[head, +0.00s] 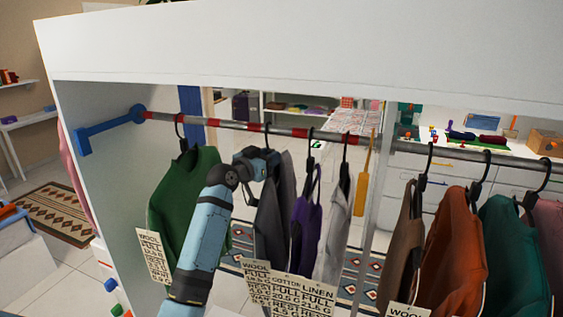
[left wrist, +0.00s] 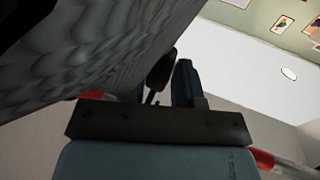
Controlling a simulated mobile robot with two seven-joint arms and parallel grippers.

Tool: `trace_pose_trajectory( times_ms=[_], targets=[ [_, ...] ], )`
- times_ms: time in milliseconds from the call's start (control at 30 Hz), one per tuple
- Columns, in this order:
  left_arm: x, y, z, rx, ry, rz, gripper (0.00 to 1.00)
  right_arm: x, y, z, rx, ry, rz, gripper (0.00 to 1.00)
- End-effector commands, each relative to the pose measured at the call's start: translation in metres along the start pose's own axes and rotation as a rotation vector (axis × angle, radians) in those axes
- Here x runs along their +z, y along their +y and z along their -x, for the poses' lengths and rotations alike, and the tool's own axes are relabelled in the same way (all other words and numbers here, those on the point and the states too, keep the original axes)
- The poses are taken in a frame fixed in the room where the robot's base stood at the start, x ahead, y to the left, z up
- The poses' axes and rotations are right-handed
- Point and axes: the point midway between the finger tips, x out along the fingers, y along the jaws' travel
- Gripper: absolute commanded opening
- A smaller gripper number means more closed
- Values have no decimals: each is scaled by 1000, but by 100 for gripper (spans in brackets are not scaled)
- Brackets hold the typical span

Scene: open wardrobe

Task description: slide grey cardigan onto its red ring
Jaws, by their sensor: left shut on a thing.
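The grey cardigan (head: 270,222) hangs from a dark hanger below the rod (head: 232,125), between a green garment and a purple one. My left gripper (head: 266,160) is at the top of the cardigan, just under the rod, and is shut on its hanger. In the left wrist view the gripper (left wrist: 172,78) has a dark hanger part between its fingers, and grey cloth (left wrist: 90,50) fills the upper left. Red rings mark the rod; one red ring (head: 254,127) is right above the gripper. The hook's exact contact with the ring is hidden. My right gripper is out of view.
The green garment (head: 183,200) hangs to the left. The purple garment (head: 305,230) and a pale one (head: 333,225) hang close on the right. Brown, orange (head: 460,240) and teal garments hang farther right, past an upright post. Rod space between green and grey is fairly free.

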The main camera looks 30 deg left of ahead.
Motion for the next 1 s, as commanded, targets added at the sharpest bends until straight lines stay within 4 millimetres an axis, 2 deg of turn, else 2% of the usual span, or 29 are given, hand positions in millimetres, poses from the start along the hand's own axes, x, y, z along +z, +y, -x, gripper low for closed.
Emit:
trace_pose_trajectory(
  times_ms=[1000],
  targets=[
    [3, -75, 25, -2, -3, -1, 13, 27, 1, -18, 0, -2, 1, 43]
  ],
)
